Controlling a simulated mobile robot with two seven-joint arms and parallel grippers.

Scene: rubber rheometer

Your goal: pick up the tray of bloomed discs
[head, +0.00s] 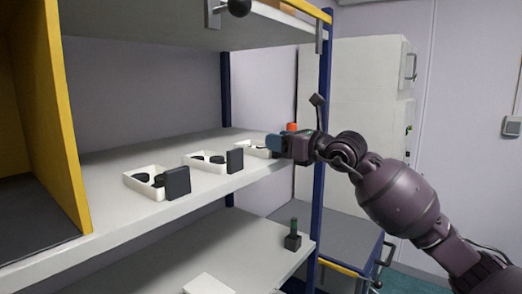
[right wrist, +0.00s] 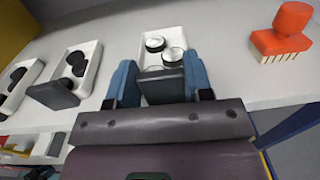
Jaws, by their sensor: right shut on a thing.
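The tray of bloomed discs (right wrist: 176,36) is small and white, with a dark block handle (right wrist: 163,84) at its front. It holds pale-topped discs (right wrist: 155,42) with dark sides. In the head view the tray (head: 252,153) is the farthest of three on the shelf, partly hidden by my right gripper (head: 278,146). My right gripper's blue fingers (right wrist: 161,78) are shut on the dark handle, one on each side. The tray looks level; I cannot tell whether it touches the shelf. My left gripper is not in view.
Two similar trays with black discs, a middle one (head: 203,165) and a nearer one (head: 138,184), stand left on the white shelf (head: 105,168). An orange brush-like object (right wrist: 283,32) stands right of the tray. A blue post (head: 321,120) and an upper shelf (head: 130,22) frame the space.

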